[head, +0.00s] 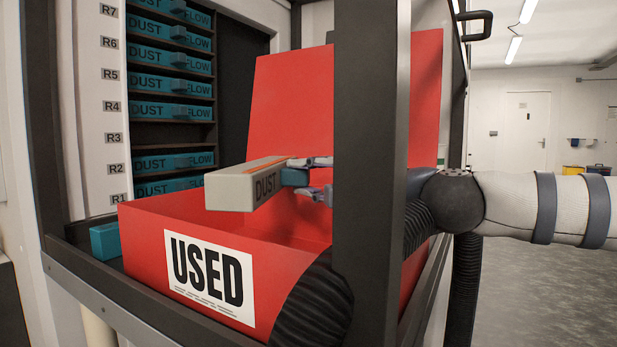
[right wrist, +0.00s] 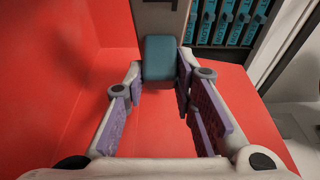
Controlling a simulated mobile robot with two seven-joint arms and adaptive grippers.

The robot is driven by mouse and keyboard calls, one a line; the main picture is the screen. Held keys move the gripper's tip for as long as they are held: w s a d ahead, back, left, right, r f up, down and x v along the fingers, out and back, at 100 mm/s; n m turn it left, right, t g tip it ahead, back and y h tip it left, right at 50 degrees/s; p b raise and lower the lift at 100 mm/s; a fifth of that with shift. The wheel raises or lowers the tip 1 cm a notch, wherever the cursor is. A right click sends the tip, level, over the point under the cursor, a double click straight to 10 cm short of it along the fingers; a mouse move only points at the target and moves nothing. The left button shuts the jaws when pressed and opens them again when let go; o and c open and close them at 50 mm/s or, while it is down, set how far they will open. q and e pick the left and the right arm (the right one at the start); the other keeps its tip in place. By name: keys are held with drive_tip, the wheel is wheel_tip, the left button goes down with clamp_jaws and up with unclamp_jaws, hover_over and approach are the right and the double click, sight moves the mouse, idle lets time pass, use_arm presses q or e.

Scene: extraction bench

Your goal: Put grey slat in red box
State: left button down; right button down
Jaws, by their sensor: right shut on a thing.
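The grey slat (head: 235,187), marked DUST, is held level in the air over the open red box (head: 140,240). The box has a USED label on its front and a raised red back panel. My right gripper (head: 315,180) is shut on the teal end block (head: 294,177) of the slat. In the right wrist view the teal block (right wrist: 160,58) sits between the fingertips, with red walls around; the slat's grey part is hidden there. A dark post hides part of my right gripper and wrist in the head view. My left gripper is not in view.
A dark upright post (head: 370,150) stands in front of my right wrist. A rack at the left holds several teal slats (head: 170,83) in rows labelled R1 to R7; the R3 slot (head: 170,133) is empty. A teal block (head: 104,241) lies left of the box.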

drive_tip(key=shift+f, duration=0.35)
drive_tip(key=c, duration=1.3)
unclamp_jaws()
